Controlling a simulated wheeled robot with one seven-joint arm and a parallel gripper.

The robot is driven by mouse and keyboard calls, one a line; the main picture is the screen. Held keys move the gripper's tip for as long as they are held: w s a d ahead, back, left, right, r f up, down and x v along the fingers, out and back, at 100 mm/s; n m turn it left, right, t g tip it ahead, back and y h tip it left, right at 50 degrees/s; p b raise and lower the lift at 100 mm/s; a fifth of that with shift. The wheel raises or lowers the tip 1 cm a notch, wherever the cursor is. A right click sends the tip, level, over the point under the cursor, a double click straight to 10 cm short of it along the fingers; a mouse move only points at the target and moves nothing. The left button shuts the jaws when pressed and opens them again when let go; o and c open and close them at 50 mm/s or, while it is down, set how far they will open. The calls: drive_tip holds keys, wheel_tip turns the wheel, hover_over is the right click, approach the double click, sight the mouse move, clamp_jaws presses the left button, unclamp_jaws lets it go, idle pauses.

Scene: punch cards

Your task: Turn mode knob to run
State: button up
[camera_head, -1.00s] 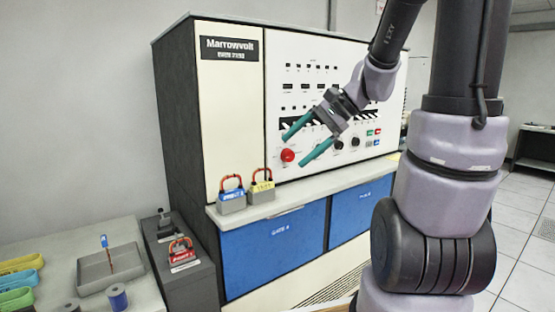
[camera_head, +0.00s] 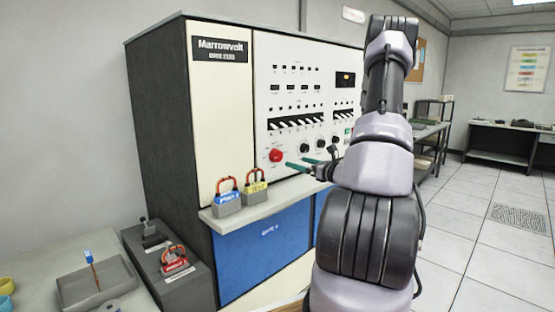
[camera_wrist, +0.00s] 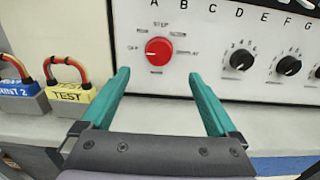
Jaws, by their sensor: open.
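The mode knob is the red round knob (camera_head: 276,155) at the lower left of the white control panel (camera_head: 264,100). In the wrist view the red knob (camera_wrist: 159,51) has small labels around it; STEP is above it and DISPLAY to its right, the others too small to read surely. My gripper (camera_head: 300,165) is open and empty in front of the panel's lower edge. In the wrist view my gripper's (camera_wrist: 158,85) two teal fingers stand wide apart, below and to either side of the knob, not touching it.
Several black knobs (camera_wrist: 241,59) sit right of the red one. Padlock-like blocks, blue-labelled (camera_head: 227,199) and yellow-labelled TEST (camera_head: 255,187), stand on the ledge at left. A red-labelled block (camera_head: 174,261) and a grey tray (camera_head: 70,289) are lower left. Floor at right is clear.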

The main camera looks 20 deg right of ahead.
sight(279, 157)
drive_tip(key=x, duration=0.9)
drive_tip(key=shift+w+a, duration=0.15)
drive_tip(key=shift+w, duration=0.15)
drive_tip(key=c, duration=1.4)
